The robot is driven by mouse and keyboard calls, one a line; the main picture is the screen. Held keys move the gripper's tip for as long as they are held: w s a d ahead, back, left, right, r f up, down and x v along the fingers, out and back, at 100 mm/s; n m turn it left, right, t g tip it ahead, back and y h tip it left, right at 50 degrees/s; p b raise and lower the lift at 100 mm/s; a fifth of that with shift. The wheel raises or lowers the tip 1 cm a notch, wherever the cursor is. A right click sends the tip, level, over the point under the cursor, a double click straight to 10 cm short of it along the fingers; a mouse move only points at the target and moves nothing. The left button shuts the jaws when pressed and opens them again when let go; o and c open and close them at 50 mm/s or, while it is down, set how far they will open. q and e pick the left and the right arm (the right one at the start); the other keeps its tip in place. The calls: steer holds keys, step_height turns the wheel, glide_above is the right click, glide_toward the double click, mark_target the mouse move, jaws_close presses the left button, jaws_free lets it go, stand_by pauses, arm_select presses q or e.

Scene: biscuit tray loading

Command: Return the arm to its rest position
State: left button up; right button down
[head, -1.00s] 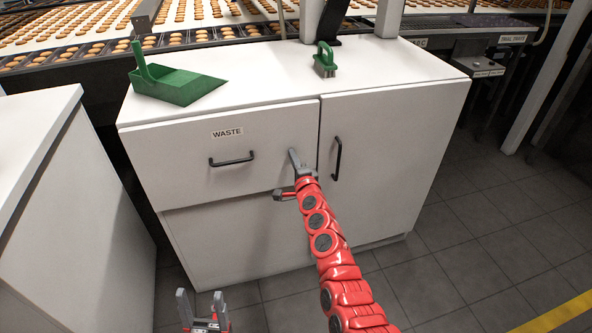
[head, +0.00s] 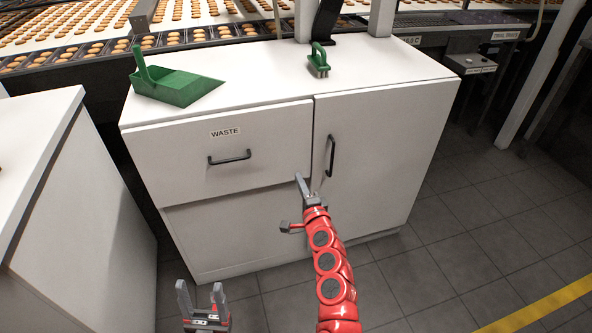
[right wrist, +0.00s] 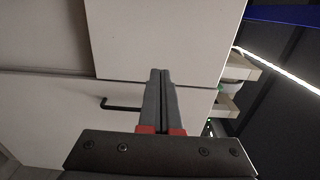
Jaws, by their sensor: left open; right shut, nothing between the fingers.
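My right gripper (head: 299,180) is at the end of the red arm, in front of the white cabinet (head: 370,140), near the lower right corner of the drawer. Its two fingers are together with nothing between them, as the right wrist view (right wrist: 160,75) shows. A black bar handle (right wrist: 120,104) lies to the left of the fingers in that view, apart from them. My left gripper (head: 200,290) is low at the bottom left of the head view, fingers pointing up, open and empty.
The drawer marked WASTE (head: 190,170) looks shut. A green scoop (head: 175,85) and a green brush (head: 318,60) lie on the cabinet top. A white unit (head: 90,200) stands at the left. Biscuit trays (head: 100,50) run behind. The floor (head: 470,215) at the right is clear.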

steer(key=shift+v, duration=0.8)
